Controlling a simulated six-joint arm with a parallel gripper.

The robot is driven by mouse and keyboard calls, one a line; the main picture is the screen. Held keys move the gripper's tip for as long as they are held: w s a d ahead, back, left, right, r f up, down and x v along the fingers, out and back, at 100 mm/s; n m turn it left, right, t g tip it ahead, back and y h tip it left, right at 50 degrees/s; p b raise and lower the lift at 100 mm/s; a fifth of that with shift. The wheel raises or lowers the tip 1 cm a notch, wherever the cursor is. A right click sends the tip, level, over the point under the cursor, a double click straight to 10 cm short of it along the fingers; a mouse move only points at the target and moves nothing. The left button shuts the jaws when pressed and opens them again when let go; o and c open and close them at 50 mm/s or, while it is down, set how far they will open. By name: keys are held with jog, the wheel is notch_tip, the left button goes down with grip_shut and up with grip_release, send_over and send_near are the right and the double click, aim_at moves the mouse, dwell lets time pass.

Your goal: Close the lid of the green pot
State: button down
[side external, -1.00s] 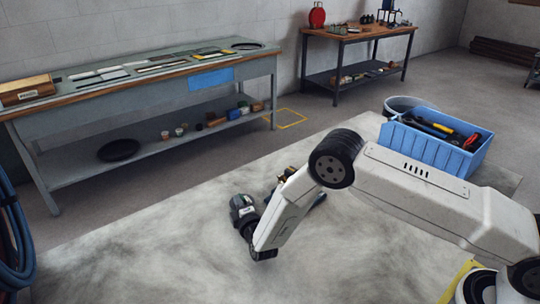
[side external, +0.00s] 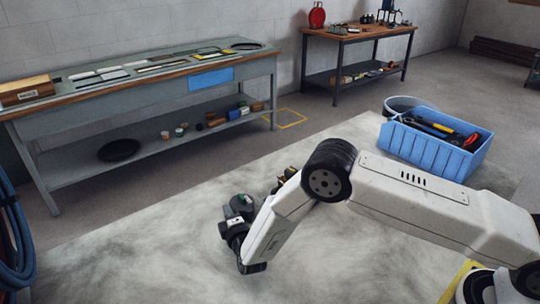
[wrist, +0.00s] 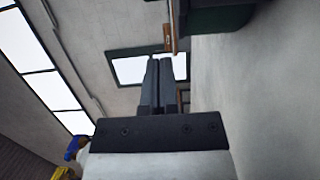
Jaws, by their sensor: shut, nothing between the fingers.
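My gripper (wrist: 159,82) is shut and empty in the wrist view, its two dark fingers side by side. A dark green body (wrist: 218,17) at the top right of that view seems to be the green pot. It lies beyond and to the right of the fingertips, and I see only part of it. My arm hides the fingers and much of that spot in the side external view.
A blue crate (side external: 420,155) of tools stands at the right, before a grey tub (side external: 404,103). A grey workbench (side external: 140,95) and a wooden table (side external: 360,37) stand at the back. The pale floor area at the front left is clear.

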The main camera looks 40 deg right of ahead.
jog(key=v, duration=0.8)
jog(key=shift+s+a, duration=0.15)
jog(key=shift+s, duration=0.1)
jog(key=shift+w+r, duration=0.1)
jog(key=shift+r, duration=0.05)
jog(key=shift+w+r+m, duration=0.3)
jog(key=shift+r, duration=0.05)
jog(key=s+d+r+m+g+y, duration=0.2)
jog(key=d+r+m+g+y, duration=0.2)
jog(key=d+r+m+g, duration=0.25)
jog(key=s+d+r+m+g, duration=0.2)
jog(key=s+d+m+g, duration=0.2)
jog(key=s, duration=0.6)
jog(key=s+d+r+m+g, duration=0.3)
jog(key=s+d, duration=0.4)
jog(key=s, duration=0.4)
jog(key=shift+s+d+r+m+g, duration=0.15)
jog(key=shift+d+r+m+g, duration=0.2)
jog(key=shift+m+g, duration=0.25)
